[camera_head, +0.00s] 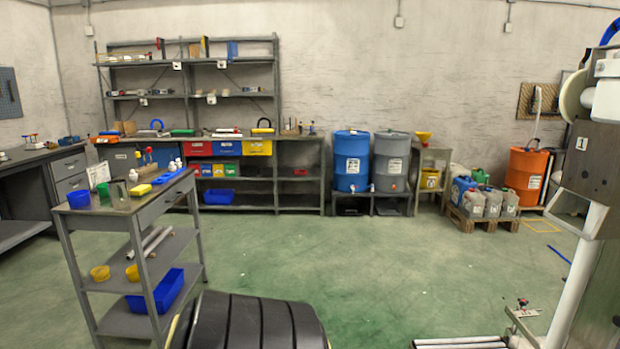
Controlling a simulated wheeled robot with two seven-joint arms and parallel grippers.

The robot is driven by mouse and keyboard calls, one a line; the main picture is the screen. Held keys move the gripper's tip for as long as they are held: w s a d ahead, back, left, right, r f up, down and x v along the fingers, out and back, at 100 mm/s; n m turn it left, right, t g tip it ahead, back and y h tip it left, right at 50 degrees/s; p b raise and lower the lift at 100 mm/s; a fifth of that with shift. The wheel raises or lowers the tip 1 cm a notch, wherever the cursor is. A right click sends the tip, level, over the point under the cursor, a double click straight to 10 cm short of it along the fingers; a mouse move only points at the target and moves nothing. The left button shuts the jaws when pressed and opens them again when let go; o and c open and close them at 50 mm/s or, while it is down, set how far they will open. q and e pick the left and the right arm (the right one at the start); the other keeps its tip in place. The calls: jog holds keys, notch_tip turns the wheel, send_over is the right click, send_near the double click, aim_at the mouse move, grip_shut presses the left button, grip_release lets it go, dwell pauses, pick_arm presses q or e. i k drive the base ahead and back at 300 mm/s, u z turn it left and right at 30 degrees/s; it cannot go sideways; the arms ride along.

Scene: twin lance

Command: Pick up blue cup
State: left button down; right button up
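A blue cup (78,199) stands on the near left corner of the top shelf of a grey cart (150,203), at the left of the head view. A green cup (104,193) stands just to its right. Neither of my grippers shows in this view, so their state and their distance from the cup are hidden.
A workbench (35,170) stands behind left. The green floor (350,240) is clear in the middle.

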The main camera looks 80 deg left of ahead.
aim_at(79, 199)
jog(key=u, duration=3.95)
